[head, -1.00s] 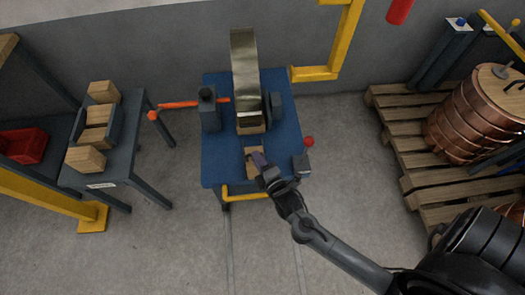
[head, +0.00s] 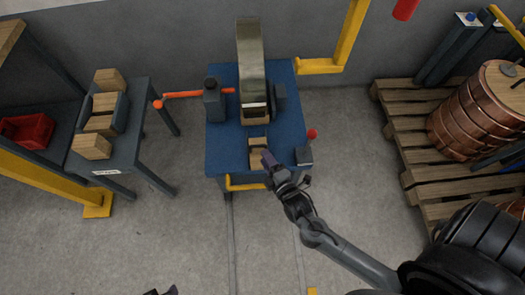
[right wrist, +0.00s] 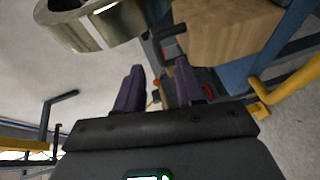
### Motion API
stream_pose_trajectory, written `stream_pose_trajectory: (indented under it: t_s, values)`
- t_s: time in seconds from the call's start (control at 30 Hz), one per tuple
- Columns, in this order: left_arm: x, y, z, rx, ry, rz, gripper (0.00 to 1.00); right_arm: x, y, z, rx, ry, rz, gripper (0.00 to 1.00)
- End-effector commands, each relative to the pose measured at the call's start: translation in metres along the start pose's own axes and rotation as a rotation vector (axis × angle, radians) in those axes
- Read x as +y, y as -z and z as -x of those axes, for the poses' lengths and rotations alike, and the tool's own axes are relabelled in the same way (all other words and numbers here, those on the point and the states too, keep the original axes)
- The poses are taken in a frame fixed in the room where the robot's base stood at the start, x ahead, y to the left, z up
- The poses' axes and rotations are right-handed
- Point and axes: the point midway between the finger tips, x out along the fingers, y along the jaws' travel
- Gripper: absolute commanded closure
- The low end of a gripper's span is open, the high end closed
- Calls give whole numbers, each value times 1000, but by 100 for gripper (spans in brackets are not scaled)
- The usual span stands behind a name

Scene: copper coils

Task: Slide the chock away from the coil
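A metal coil (head: 251,55) stands upright on a blue cart (head: 222,150). One wooden chock (head: 255,118) sits at the coil's near foot. A second wooden block (head: 257,146) lies nearer the cart's front edge, apart from the coil. My right gripper (head: 266,158) is over the right side of this front block. In the right wrist view its two purple fingers (right wrist: 158,85) stand apart with nothing between them. A wooden block (right wrist: 225,30) shows beside the right finger there, and the coil (right wrist: 95,22) is at upper left. A dark tip, probably my left gripper (head: 162,291), just enters at the bottom edge.
An orange-handled lever (head: 195,94) extends left from a dark post on the cart. A red knob (head: 312,133) is at the cart's right. A side table (head: 112,166) holds several wooden blocks. Pallets with copper coils (head: 470,125) stand right. Yellow posts flank the cart.

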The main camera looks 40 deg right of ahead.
Motion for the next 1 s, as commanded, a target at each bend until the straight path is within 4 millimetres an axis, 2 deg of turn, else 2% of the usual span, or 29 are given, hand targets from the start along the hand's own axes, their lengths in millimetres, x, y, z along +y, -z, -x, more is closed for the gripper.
stream_pose_trajectory:
  t_s: [0.03, 0.2, 0.4, 0.6, 1.0]
  values:
    - [0, 2, 6, 0, -1, 1, 57, 2, 0, 11, 2, 3, 1, 62]
    - [1, 4, 13, 1, -5, 6, 57, 2, 0, 39, 1, 2, 1, 62]
    - [2, 6, 18, 3, -10, 12, 57, 1, 0, 60, 1, 1, 0, 62]
    - [2, 7, 18, 3, -10, 12, 57, 0, 0, 66, 0, -1, 0, 62]
    - [0, 6, 19, 1, -2, 2, 57, 2, 1, 66, 1, -2, 0, 62]
